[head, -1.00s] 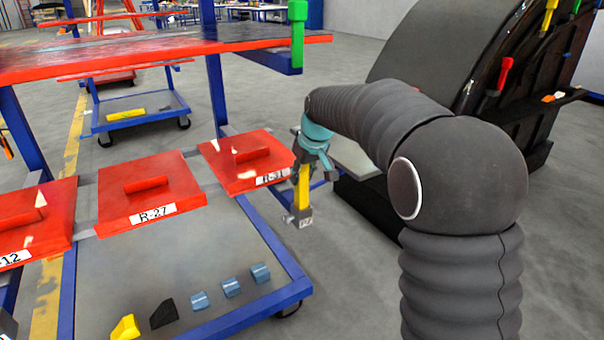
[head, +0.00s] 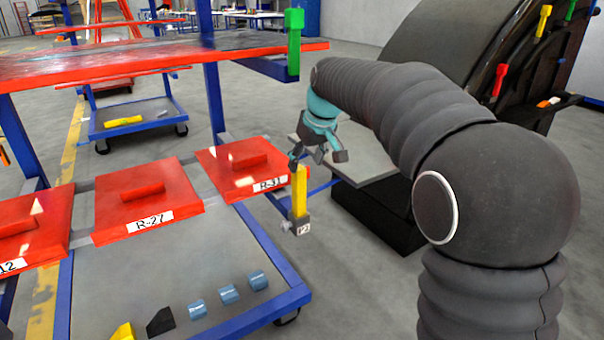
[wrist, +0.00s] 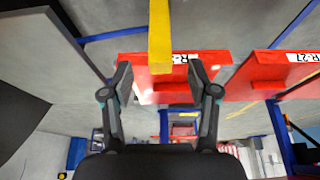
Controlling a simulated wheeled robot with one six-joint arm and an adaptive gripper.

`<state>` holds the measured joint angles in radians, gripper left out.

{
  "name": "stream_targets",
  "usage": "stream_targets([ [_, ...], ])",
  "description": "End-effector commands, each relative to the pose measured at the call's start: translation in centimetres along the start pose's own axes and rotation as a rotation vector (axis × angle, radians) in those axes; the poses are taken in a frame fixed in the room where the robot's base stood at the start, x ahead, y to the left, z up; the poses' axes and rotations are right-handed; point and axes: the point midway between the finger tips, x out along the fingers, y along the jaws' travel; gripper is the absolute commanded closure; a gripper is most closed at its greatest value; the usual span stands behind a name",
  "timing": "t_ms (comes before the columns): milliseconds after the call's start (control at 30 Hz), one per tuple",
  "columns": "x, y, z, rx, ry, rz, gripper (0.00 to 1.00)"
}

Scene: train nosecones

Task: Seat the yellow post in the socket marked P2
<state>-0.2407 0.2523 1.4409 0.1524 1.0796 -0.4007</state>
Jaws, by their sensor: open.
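The yellow post (head: 300,190) stands upright in the grey socket marked P2 (head: 302,227), at the right edge of the blue-framed cart. Its lower end is hidden inside the socket. My gripper (head: 318,158) is above and just right of the post's top, with its fingers apart and empty. In the wrist view, the yellow post (wrist: 160,40) reaches in from the top, beyond the open fingertips of my gripper (wrist: 160,78), and neither finger touches it.
A green post (head: 294,42) stands on a blue bracket near the upper shelf. Red panels, R-31 (head: 236,168) and R-27 (head: 148,203), lie left of the post. A grey plate (head: 365,165) is behind my gripper. Several small blocks (head: 228,294) lie on the lower shelf.

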Motion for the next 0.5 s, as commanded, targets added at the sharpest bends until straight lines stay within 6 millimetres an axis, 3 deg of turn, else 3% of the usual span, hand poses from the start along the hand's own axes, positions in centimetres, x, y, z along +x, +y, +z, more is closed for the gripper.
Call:
stream_targets([
  [200,-3.0,0.0,0.0,0.000,0.001,0.000,0.40],
  [500,-3.8,0.0,0.0,0.000,0.000,0.000,0.40],
])
